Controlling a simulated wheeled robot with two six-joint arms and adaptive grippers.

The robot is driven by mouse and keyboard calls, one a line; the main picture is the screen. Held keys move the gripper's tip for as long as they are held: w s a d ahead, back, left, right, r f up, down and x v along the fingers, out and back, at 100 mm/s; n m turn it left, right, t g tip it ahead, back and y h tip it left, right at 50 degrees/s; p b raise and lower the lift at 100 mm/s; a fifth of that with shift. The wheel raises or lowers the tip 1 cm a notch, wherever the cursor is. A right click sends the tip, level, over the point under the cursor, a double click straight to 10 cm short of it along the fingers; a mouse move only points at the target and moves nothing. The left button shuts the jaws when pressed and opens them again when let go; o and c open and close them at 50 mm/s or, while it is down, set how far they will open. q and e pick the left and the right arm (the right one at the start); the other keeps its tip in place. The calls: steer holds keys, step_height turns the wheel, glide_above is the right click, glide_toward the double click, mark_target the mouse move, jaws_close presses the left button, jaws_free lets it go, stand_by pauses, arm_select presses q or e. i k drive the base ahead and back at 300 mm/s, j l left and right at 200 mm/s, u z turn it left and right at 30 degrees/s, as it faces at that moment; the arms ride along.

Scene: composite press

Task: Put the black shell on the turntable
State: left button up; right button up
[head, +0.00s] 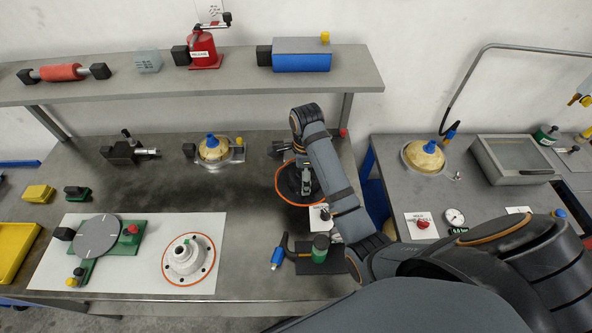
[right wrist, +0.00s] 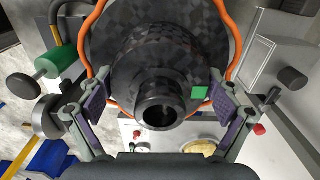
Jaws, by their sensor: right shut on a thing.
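The black shell (head: 286,181) is a dark, checker-textured flanged piece with a round neck, edged by an orange ring, near the bench's right edge. In the right wrist view the shell (right wrist: 160,62) fills the upper middle, its hollow neck facing the camera. My right gripper (head: 304,186) is over the shell in the head view. In the wrist view its fingers (right wrist: 160,108) are on both sides of the shell, shut on it. I cannot tell whether the shell is clear of the bench. The turntable (head: 97,236) is a grey disc on a green base at the left, empty. My left gripper is not in view.
A white flanged part (head: 187,257) with an orange ring lies on the white mat (head: 140,277), right of the turntable. A shelf (head: 190,88) overhangs the back. The bench's middle is clear.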

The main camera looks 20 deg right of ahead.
mark_target(97, 235)
steer(key=k+j, duration=0.1)
steer(key=j, duration=0.35)
steer(key=k+j, duration=0.15)
steer(key=j, duration=0.35)
steer(key=k+j, duration=0.1)
steer(key=j, duration=0.35)
steer(key=k+j, duration=0.15)
steer(key=j, duration=0.3)
steer(key=k+j, duration=0.1)
steer(key=j, duration=0.4)
steer(key=k+j, duration=0.1)
steer(key=j, duration=0.35)
steer(key=i+j+u, duration=0.15)
steer(key=j, duration=0.3)
steer(key=i+j+u, duration=0.15)
steer(key=i+j, duration=0.2)
